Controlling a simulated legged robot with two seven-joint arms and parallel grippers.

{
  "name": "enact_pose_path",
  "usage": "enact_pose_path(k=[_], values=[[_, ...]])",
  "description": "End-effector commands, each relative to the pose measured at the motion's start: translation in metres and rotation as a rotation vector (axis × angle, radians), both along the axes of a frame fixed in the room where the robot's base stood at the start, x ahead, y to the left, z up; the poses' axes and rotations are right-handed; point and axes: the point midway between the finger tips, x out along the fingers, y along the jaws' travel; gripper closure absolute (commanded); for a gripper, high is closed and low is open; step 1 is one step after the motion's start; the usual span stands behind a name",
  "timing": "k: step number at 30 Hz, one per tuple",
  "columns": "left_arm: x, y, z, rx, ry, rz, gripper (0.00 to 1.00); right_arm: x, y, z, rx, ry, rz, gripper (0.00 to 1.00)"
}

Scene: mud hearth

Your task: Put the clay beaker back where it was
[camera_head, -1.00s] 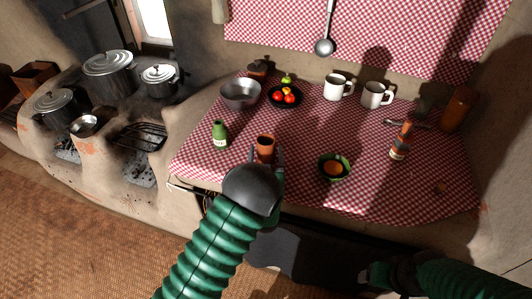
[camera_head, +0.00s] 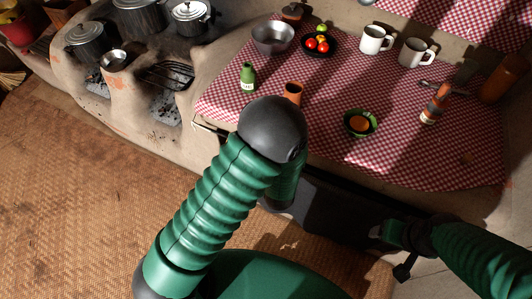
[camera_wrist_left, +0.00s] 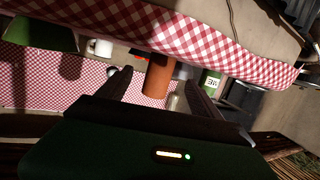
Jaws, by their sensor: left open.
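The clay beaker (camera_head: 292,92), orange-brown, stands on the checked cloth near the front edge of the table. My left arm's dark joint hides its lower part in the head view. My left gripper is hidden behind my arm there. In the left wrist view, the fingers of my left gripper (camera_wrist_left: 157,79) are apart, and the beaker (camera_wrist_left: 158,76) shows beyond and between them, seemingly untouched. My right arm comes in at the lower right of the head view; its gripper cannot be made out clearly.
A green bottle (camera_head: 247,77) stands left of the beaker, and a green bowl with orange contents (camera_head: 360,123) lies to its right. A metal bowl (camera_head: 273,39), a dark fruit plate (camera_head: 318,46) and white mugs (camera_head: 375,39) stand behind. The stove with pots is at left.

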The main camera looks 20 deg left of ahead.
Motion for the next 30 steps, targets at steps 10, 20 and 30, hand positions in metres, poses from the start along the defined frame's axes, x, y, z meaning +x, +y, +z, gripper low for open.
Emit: enact_pose_path(k=[10,20,30], values=[[-0.116,0.014,-0.004,-0.150,0.796,-0.224,0.25,0.000,0.000,0.000,0.000,0.000,0.000,0.26],[-0.211,0.044,0.006,-0.090,1.125,-0.258,0.25,0.000,0.000,0.000,0.000,0.000,0.000,0.26],[-0.210,0.043,0.006,-0.092,1.123,-0.258,0.25,0.000,0.000,0.000,0.000,0.000,0.000,0.26]])
